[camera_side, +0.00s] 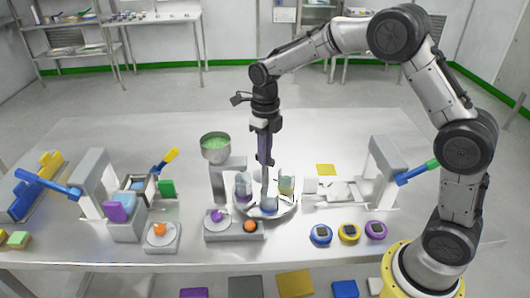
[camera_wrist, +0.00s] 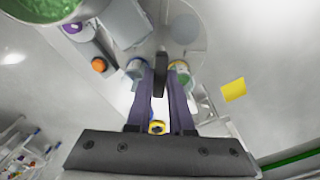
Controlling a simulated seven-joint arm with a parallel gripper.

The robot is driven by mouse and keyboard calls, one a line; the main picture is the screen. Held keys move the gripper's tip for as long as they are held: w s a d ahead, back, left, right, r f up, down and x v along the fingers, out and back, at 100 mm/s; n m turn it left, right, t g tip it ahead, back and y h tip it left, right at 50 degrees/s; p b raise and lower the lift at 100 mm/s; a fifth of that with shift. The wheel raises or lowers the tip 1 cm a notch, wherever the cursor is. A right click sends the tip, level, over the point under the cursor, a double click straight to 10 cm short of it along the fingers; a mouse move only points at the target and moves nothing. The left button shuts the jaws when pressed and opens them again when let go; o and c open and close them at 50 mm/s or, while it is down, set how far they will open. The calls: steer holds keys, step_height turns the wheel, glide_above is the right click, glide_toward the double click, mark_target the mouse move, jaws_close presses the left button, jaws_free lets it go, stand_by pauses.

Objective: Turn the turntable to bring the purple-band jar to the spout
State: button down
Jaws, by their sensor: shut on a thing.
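The turntable (camera_side: 290,211) is a pale round plate in the middle of the table, carrying clear jars with coloured bands. The purple-band jar (camera_side: 243,188) stands on its left side, close to the spout stand (camera_side: 220,182). A blue-band jar (camera_side: 268,204) is at the front and a yellow-band jar (camera_side: 286,184) at the right. My gripper (camera_side: 264,162) points down over the turntable. In the wrist view its fingers (camera_wrist: 160,88) are shut on a dark upright handle (camera_wrist: 160,68). The handle's foot is hidden. Which jar the spout is over is unclear.
A hopper of green granules (camera_side: 215,143) rises left of the turntable. A grey box with an orange button (camera_side: 250,226) stands in front. Blue, yellow and purple round devices (camera_side: 348,232) lie at the right front. Lever presses (camera_side: 90,185) stand at both sides.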

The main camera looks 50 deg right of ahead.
steer(key=shift+r, duration=0.15)
steer(key=c, duration=0.8)
jaws_free()
step_height(320, 180, up, 14)
